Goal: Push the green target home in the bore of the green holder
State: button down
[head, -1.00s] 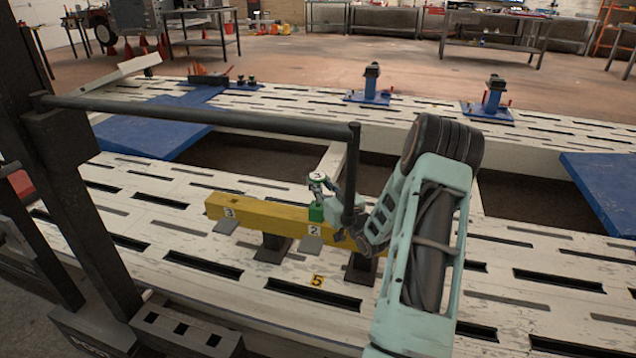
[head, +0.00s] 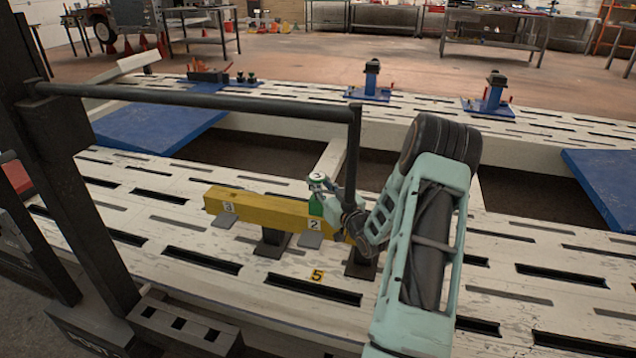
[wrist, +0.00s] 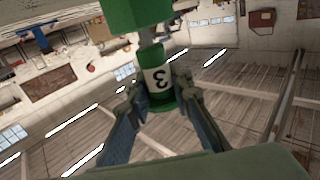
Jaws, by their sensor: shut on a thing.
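The green target (wrist: 158,102) is a small cylinder with a white label 3, gripped between the fingers of my gripper (wrist: 158,84) in the wrist view, which is upside down. The green holder (wrist: 136,12) is a wider cylinder beyond it. A short metal shank shows between the two; how deep it sits in the bore is hidden. In the head view the green holder (head: 316,206) stands on the yellow beam, and the target's pale top (head: 317,177) is just above it. My gripper (head: 321,188) reaches in from the right and covers part of both.
The yellow beam (head: 262,209) rests on dark supports above the slotted white bench (head: 200,229). Number plates 3 (head: 228,208), 2 (head: 314,226) and 5 (head: 317,275) are nearby. A dark horizontal bar (head: 220,104) with a hanging post (head: 353,160) stands close beside my gripper.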

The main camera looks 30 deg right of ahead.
jog(key=shift+f+b, duration=0.75)
jog(key=shift+f, duration=0.15)
jog(key=c, duration=1.7)
grip_release()
jog(key=shift+o, duration=0.2)
jog(key=s, duration=1.2)
jog(key=shift+a, duration=0.35)
